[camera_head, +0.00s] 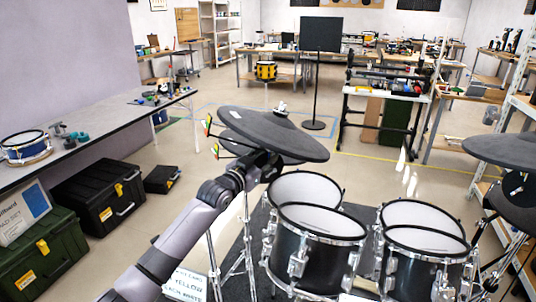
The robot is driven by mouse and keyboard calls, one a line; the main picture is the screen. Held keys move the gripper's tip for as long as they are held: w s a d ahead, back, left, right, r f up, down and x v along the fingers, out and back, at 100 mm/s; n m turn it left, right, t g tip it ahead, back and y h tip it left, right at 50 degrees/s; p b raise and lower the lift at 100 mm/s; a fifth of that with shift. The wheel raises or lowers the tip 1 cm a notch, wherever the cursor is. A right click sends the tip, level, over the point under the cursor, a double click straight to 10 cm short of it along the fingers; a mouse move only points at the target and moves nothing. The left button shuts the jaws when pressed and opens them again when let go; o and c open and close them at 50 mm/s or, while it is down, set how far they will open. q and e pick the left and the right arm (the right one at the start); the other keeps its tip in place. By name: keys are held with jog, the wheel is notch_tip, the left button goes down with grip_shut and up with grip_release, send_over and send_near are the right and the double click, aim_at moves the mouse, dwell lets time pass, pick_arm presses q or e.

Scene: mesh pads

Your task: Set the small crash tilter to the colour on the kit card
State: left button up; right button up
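Two dark mesh cymbal pads are stacked on the left stand: a larger front one (275,135) and another (232,138) partly hidden behind and below it. Small tags striped green, yellow and red stick out at their left, an upper one (208,124) and a lower one (215,150); which setting they show is too small to tell. My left gripper (266,163) is just under the front pad's lower edge; its fingers are hidden or too dark to judge. My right gripper is not clearly seen.
Several black drums with white heads, one at front (318,220), stand right of my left arm. Another dark cymbal pad (503,150) is at the right edge. A long bench (100,125) and black cases (100,195) line the left. Floor between is clear.

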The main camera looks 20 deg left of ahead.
pick_arm(q)
jog(key=shift+x, duration=0.8)
jog(key=shift+c, duration=0.5)
jog(key=shift+f, duration=0.1)
grip_shut()
